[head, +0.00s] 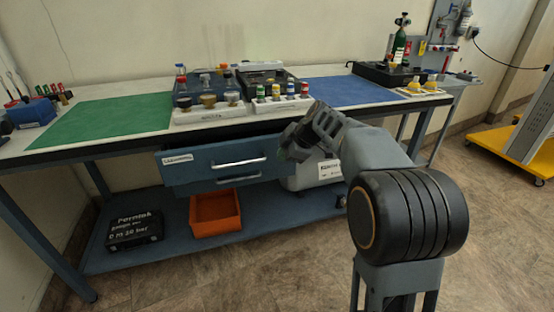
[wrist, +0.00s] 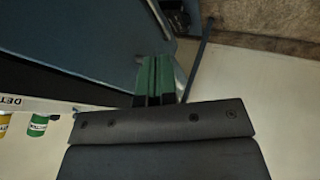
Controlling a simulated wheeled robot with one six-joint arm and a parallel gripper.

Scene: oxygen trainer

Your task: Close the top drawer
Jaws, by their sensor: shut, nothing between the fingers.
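The top drawer (head: 215,158), blue with a silver bar handle (head: 240,163) and a white label, hangs under the workbench. Its front stands out ahead of the lower drawer (head: 205,185), so it looks partly open. My gripper (head: 286,152) is at the right end of the top drawer's front, below the bench edge. Whether it touches the drawer cannot be told. In the wrist view the green fingers of my gripper (wrist: 154,78) are together and empty, beside a blue surface. The drawer's inside is hidden.
The bench top carries a green mat (head: 105,125), a blue mat (head: 345,92) and racks of small bottles (head: 275,95). On the lower shelf are an orange bin (head: 215,213), a black case (head: 133,230) and a pale box (head: 315,174). A yellow-based cart (head: 500,150) stands at right.

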